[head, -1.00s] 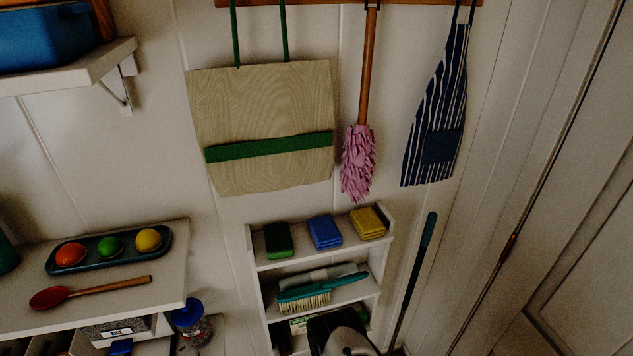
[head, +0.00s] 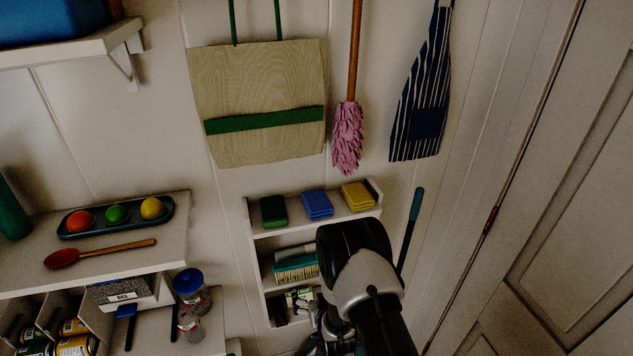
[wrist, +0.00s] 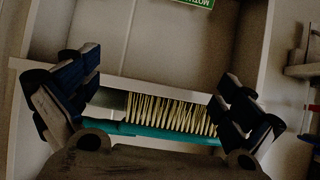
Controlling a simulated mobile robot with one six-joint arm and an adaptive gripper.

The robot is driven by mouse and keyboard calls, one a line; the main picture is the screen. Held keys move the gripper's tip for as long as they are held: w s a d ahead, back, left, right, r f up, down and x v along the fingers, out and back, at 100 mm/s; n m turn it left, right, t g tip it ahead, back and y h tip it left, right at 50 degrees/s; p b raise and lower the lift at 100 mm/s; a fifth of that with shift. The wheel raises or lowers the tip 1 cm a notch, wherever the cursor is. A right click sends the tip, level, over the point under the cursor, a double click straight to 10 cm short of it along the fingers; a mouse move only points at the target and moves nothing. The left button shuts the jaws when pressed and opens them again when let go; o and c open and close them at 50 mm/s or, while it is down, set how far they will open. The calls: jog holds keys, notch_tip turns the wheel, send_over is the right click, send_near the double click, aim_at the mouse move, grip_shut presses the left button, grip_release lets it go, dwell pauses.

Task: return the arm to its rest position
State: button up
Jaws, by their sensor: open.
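My arm (head: 365,285) reaches down in front of the small wall shelf in the head view, its elbow covering the shelf's right side. My gripper (wrist: 157,76) is open in the wrist view, with its two dark fingers wide apart. A teal brush with cream bristles (wrist: 172,112) shows between and beyond the fingers; nothing is seen clamped. In the head view the brush (head: 296,267) lies on the shelf's middle level, its right part hidden by my arm. The gripper is only partly visible at the bottom of the head view.
The small shelf (head: 249,232) carries green, blue and yellow sponges on top. To the left, a counter (head: 180,225) holds a tray of three coloured balls and a red spoon. A jar (head: 188,285) stands below it. A teal-handled pole (head: 412,225) leans right of my arm.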

jog(key=s+d+r+m+g+h, duration=0.1)
jog(key=d+r, duration=0.2)
jog(key=r, duration=0.9)
jog(key=d+r+g, duration=0.1)
jog(key=d+r, duration=0.2)
jog(key=r, duration=1)
jog(key=s+d+r+g+h+b, duration=0.15)
jog(key=s+d+r, duration=0.25)
jog(key=s+r, duration=0.75)
jog(key=s+d+r+g, duration=0.1)
jog(key=s+d, duration=0.1)
jog(key=s, duration=0.9)
jog(key=s+d+r+m+g, duration=0.1)
jog(key=s+d+r+g, duration=0.1)
jog(key=s, duration=1)
jog(key=shift+s+r, duration=0.15)
jog(key=shift+s, duration=0.05)
